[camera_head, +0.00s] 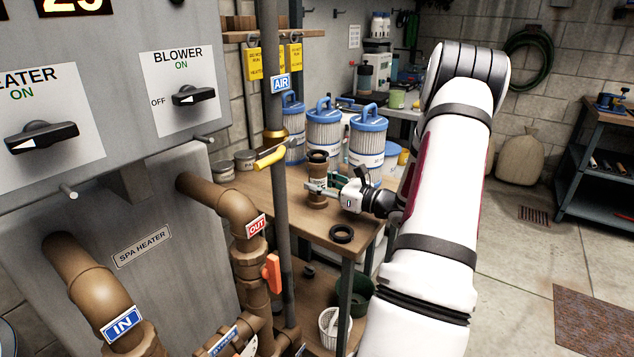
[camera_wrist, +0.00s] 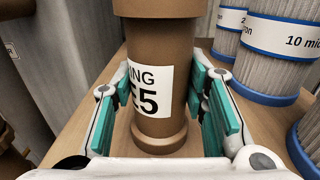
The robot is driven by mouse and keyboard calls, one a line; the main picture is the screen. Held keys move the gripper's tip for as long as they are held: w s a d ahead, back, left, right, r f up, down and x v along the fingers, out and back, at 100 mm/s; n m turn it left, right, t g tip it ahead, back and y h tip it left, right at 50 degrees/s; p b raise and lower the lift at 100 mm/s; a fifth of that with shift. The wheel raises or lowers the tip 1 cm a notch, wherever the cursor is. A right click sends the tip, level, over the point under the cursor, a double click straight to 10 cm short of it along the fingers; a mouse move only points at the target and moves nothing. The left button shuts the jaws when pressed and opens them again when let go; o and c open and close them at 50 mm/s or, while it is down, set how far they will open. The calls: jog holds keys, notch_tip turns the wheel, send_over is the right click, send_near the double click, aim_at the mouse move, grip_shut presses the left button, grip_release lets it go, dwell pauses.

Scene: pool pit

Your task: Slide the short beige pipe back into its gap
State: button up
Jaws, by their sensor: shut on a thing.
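The short pipe (camera_head: 317,171) is brown-beige, upright, with a dark ring at its top in the head view. It stands on or just above the wooden bench; I cannot tell which. My gripper (camera_head: 330,190) reaches it from the right and is shut on its middle. In the wrist view the pipe (camera_wrist: 158,60) fills the space between the teal pads of my gripper (camera_wrist: 163,112), and a white label ending in "E5" faces me. The brown pipework with the OUT tag (camera_head: 245,225) is left of the bench. I cannot make out the gap clearly.
A grey upright pipe (camera_head: 280,220) with a yellow handle (camera_head: 270,157) stands between the heater and the bench (camera_head: 262,186). Blue-capped filters (camera_head: 367,150) stand behind my gripper. A black ring (camera_head: 341,233) lies near the bench's front edge. Buckets are below.

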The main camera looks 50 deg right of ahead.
aim_at(326, 175)
jog(key=shift+r, duration=0.25)
jog(key=shift+r+p, duration=0.35)
jog(key=shift+p, duration=0.05)
jog(key=shift+r+p, duration=0.6)
jog(key=shift+r, duration=0.35)
